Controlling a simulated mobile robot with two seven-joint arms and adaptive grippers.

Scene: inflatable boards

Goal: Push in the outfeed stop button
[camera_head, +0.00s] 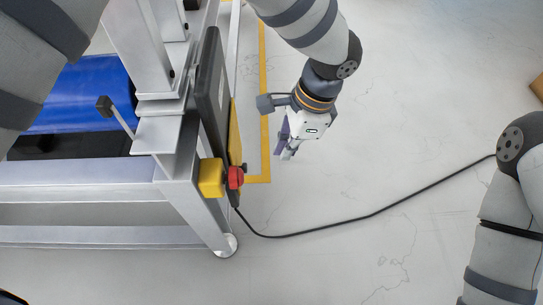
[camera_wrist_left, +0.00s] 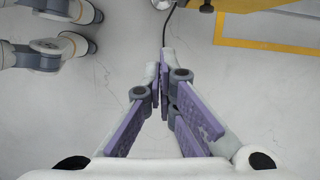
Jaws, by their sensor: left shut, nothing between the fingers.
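The red stop button (camera_head: 235,178) sticks out from the right side of a yellow box (camera_head: 211,178) on the corner of the metal conveyor frame in the head view. My left gripper (camera_head: 288,154) is shut and empty. It is to the right of the button and a little farther up the picture, clear of it. In the left wrist view the purple-padded fingers (camera_wrist_left: 165,58) meet at their tips over bare floor. My right gripper is out of view.
The conveyor frame (camera_head: 90,195) with a blue belt (camera_head: 85,95) fills the left. A dark panel (camera_head: 212,80) stands along its right side. A black cable (camera_head: 330,224) crosses the floor beside a yellow floor line (camera_head: 264,90). The floor right of the button is open.

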